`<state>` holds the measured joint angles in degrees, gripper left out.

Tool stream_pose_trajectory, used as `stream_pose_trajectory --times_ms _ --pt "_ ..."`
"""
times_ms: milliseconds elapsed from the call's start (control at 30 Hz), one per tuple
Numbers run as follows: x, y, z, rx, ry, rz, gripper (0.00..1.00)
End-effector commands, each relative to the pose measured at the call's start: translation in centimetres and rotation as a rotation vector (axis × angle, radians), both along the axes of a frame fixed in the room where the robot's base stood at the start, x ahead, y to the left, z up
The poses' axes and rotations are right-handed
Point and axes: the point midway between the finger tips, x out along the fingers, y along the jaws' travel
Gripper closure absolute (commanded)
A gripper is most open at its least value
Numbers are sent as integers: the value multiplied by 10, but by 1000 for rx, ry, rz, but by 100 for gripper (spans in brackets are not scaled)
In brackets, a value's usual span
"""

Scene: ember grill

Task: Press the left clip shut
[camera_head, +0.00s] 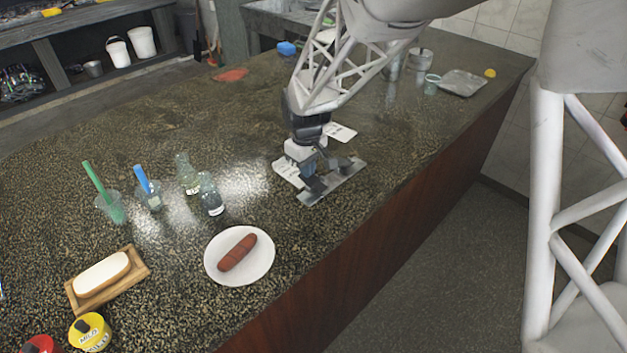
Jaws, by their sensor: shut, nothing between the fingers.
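A flat metal rail (333,183) lies on the dark speckled counter near its front edge, with a white labelled card (286,172) at its left end. A second white card (341,132) shows just behind my gripper. My gripper (314,183) points down over the left part of the rail and is shut, with nothing seen between the fingers. The fingertips are at or just above the rail; I cannot tell whether they touch. The left clip cannot be made out clearly, as my gripper and wrist cover much of that area.
A white plate (262,272) with a sausage (237,252) stands front left. A bun (101,274) lies on a wooden tray (137,262). A metal tray (463,82) is at the back right.

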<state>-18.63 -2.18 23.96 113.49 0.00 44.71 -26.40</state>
Motion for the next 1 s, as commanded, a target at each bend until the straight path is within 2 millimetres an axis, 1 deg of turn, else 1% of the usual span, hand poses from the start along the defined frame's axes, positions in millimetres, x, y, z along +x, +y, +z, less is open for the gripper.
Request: stream_pose_trajectory --times_ms 567,833,1000 --pt "0 0 -11 0 1 0 100" --pt "0 0 -9 0 0 0 100" --pt "0 0 -3 1 -1 0 100"
